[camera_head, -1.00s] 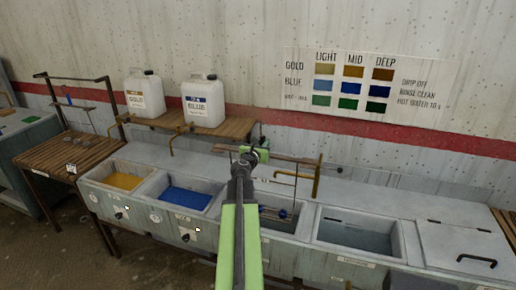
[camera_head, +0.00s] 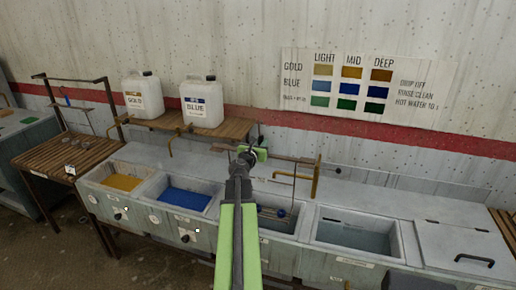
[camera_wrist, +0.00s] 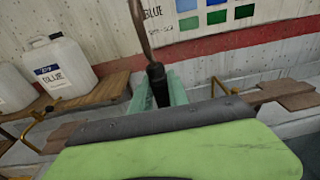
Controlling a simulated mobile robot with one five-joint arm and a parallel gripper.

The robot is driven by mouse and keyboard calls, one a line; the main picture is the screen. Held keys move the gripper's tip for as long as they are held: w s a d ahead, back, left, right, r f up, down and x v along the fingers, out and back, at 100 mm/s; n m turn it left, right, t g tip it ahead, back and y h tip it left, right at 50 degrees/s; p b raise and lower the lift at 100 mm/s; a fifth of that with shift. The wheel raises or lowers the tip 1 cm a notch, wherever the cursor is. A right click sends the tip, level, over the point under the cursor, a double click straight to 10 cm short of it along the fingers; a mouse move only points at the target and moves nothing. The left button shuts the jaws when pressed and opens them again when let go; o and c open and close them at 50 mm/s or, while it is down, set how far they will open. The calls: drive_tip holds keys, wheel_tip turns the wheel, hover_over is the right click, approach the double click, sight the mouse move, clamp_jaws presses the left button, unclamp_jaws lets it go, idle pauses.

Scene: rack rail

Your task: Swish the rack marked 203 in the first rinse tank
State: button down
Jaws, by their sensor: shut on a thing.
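My gripper (camera_head: 250,154) is over the third tank and is shut on the dark grip (camera_wrist: 156,80) of a rack, seen between its green fingers in the wrist view. The rack's brown crossbar (camera_head: 290,158) reaches right behind the gripper. Thin wires hang from it, with small blue pieces (camera_head: 281,212) low in the third tank (camera_head: 297,230), right of the blue bath. I cannot tell whether the pieces touch liquid. My arm hides the tank's left part. No number 203 is readable on the rack.
A gold bath (camera_head: 122,182) and a blue bath (camera_head: 185,198) lie left. A grey-water tank (camera_head: 357,236) and a lidded tank (camera_head: 465,245) lie right. A brass post (camera_head: 316,180) stands near the crossbar's right end. Jugs (camera_head: 201,103) stand on a shelf behind.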

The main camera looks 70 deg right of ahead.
drive_tip(key=d+f+b, duration=0.2)
drive_tip(key=d, duration=0.1)
drive_tip(key=d+f+b, duration=0.1)
drive_tip(key=shift+w+d, duration=0.15)
drive_tip(key=shift+d, duration=0.15)
drive_tip(key=c, duration=1.9)
unclamp_jaws()
drive_tip(key=shift+r, duration=0.25)
clamp_jaws()
drive_tip(key=shift+a, duration=0.1)
drive_tip(key=shift+a, duration=0.4)
